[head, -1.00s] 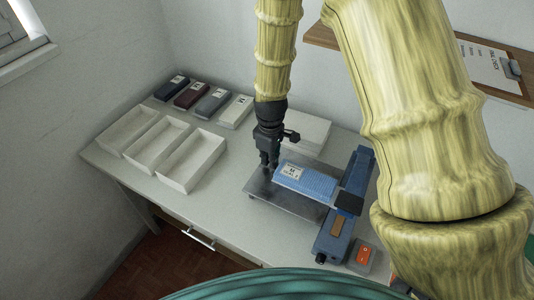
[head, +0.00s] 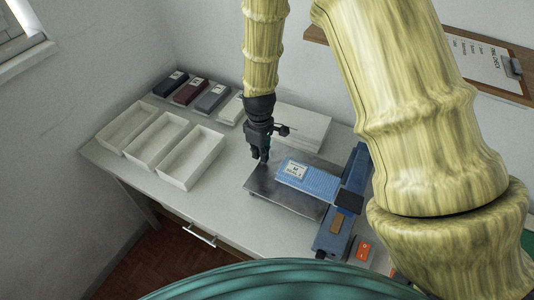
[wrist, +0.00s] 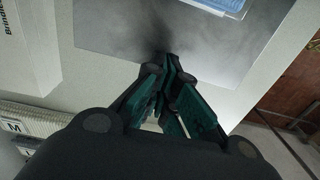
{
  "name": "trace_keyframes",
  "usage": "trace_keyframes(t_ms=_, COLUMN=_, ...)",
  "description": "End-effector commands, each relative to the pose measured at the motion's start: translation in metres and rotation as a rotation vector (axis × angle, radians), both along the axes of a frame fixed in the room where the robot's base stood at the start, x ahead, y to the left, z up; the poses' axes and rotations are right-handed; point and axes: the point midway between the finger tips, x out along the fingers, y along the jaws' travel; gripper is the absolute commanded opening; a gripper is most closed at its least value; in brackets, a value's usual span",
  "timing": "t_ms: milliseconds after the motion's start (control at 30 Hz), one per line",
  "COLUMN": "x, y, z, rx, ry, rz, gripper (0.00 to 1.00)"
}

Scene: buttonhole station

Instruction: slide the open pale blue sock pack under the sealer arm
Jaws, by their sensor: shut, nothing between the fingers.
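The pale blue sock pack (head: 312,179) lies flat on the metal plate (head: 262,186) of the sealer, with a white label at its left end. Its right end is at the dark pad of the blue sealer arm (head: 348,201); whether it reaches under the pad I cannot tell. My gripper (head: 263,160) is shut and empty, above the plate's left part, left of the pack and apart from it. In the wrist view my gripper (wrist: 168,62) points at the plate (wrist: 120,28), and a corner of the pack (wrist: 228,5) shows at the top edge.
Three empty white trays (head: 190,184) stand on the left of the table. Several sock packs, dark blue, maroon, grey and pale, lie behind them. A white box (head: 305,128) stands behind the plate. An orange switch (head: 363,250) is at the front right.

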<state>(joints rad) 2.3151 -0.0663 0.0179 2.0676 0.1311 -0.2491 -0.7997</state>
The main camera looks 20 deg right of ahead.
Motion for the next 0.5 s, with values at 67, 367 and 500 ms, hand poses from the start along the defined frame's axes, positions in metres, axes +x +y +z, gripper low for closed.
trace_keyframes(t_ms=67, x=0.0, y=-0.001, z=0.008, rx=0.0, ry=-0.003, rz=0.0, gripper=0.0)
trace_keyframes(t_ms=367, x=0.0, y=-0.001, z=0.038, rx=0.0, ry=-0.003, rz=-0.001, gripper=0.0)
trace_keyframes(t_ms=500, x=0.0, y=-0.001, z=0.055, rx=0.0, ry=-0.003, rz=0.0, gripper=0.0)
